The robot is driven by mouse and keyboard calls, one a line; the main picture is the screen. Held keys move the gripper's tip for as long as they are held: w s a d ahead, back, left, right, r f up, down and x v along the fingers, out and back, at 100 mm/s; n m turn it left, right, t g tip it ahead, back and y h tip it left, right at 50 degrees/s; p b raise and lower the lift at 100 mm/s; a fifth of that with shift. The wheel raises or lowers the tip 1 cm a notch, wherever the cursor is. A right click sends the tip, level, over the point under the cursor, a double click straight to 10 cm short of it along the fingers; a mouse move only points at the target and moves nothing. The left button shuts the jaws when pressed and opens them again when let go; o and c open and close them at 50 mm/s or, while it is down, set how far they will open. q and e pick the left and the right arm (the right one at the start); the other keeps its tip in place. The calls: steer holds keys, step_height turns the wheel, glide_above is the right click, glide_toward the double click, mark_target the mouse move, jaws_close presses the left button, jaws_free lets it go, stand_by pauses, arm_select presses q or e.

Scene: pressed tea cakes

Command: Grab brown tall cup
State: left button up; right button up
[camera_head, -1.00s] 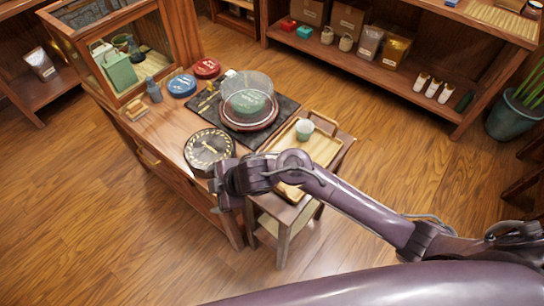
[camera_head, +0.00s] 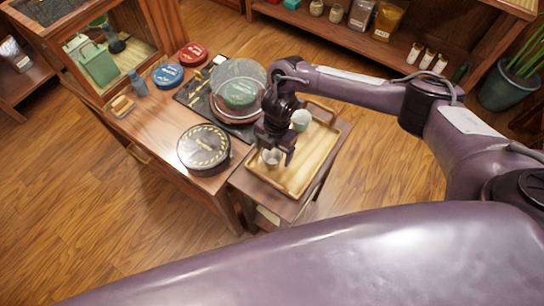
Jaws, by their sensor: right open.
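My right gripper (camera_head: 276,151) is open and points down over the left part of the wooden tray (camera_head: 294,189). A small cup (camera_head: 270,158) with a pale rim stands on the tray at its fingertips, partly hidden by them. Its colour is hard to tell, and I cannot tell whether the fingers touch it. A pale green cup (camera_head: 301,120) stands farther back on the tray, just right of the gripper. No clearly brown tall cup shows. My left gripper is not in view.
Left of the tray, a round black tin (camera_head: 204,150) stands on the wooden table (camera_head: 160,130). Behind the gripper, a clear dome (camera_head: 240,80) covers a green tea cake on a dark mat. The tray's front right part is clear.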

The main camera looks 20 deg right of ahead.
mark_target(272, 156)
step_height(272, 156, down, 3)
steer(key=shift+a+f, duration=0.15)
steer(key=shift+w+f, duration=0.1)
steer(key=shift+f, duration=0.05)
steer(key=shift+c, duration=0.2)
steer(key=c, duration=1.1)
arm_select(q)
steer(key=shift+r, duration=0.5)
arm_select(e)
steer(key=shift+o, duration=0.2)
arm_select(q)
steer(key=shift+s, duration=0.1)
arm_select(e)
steer(key=shift+r, duration=0.2)
